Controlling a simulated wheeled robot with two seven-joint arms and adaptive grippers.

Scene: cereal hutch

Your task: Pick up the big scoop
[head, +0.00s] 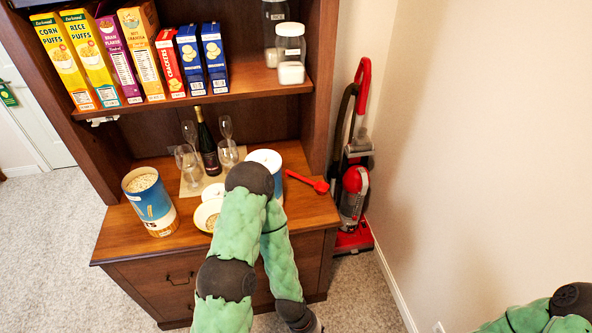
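A red scoop (309,182) lies on the right part of the wooden counter, its round end toward the right and its thin handle toward the back left. It is the only scoop I can make out, so its size against another cannot be judged. My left arm rises from the bottom, bends over the counter's front and folds back down. Its far end leaves the picture at the bottom, and its gripper is not visible. My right arm shows only at the bottom right corner, with its gripper out of view. Neither gripper is seen near the scoop.
On the counter (112,247) stand an open blue tub (150,205), a white-topped container (265,158), a bowl (206,214), and a dark bottle (207,150) among glasses. Cereal boxes and jars fill the shelf above. A red vacuum cleaner (354,190) stands right of the hutch.

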